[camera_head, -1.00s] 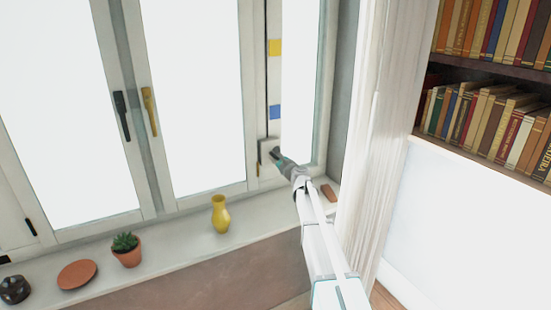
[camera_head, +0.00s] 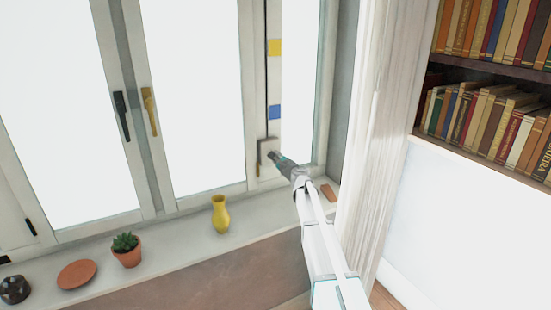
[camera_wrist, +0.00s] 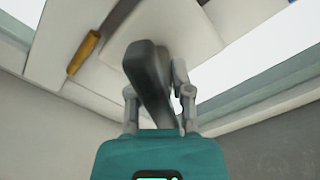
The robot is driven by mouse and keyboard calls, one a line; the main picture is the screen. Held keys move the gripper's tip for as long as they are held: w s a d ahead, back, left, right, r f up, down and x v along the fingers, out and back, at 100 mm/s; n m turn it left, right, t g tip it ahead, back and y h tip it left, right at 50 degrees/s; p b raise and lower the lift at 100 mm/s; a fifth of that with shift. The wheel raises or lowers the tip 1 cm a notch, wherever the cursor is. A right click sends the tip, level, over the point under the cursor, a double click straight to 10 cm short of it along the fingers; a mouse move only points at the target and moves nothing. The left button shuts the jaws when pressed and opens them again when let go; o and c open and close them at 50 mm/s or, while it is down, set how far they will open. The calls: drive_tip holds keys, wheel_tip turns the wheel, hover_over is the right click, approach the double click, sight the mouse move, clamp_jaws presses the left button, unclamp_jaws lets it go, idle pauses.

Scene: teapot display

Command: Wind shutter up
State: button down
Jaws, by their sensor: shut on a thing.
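The winder box (camera_head: 267,146) is a small pale box low on the window frame's right post, below a dark vertical line (camera_head: 267,90). It also shows in the wrist view as a pale plate (camera_wrist: 205,38). My gripper (camera_head: 273,156) is at the front of this box. In the wrist view my gripper (camera_wrist: 155,92) has its fingers on both sides of a dark grey handle (camera_wrist: 150,72), shut on it. The handle's far end lies close to the plate. An orange-brown bar (camera_wrist: 84,52) sits beside the plate. No shutter slats show in the bright panes.
A yellow marker (camera_head: 274,47) and a blue marker (camera_head: 275,112) sit above the box. The sill (camera_head: 180,240) holds a yellow vase (camera_head: 220,215), a potted succulent (camera_head: 126,250), a terracotta dish (camera_head: 77,274) and a dark ornament (camera_head: 14,289). A curtain (camera_head: 375,130) hangs close right of my arm.

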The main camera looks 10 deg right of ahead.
drive_tip(key=c, duration=0.5)
unclamp_jaws()
drive_tip(key=shift+c, duration=0.2)
drive_tip(key=shift+s, duration=0.1)
drive_tip(key=v, duration=1.2)
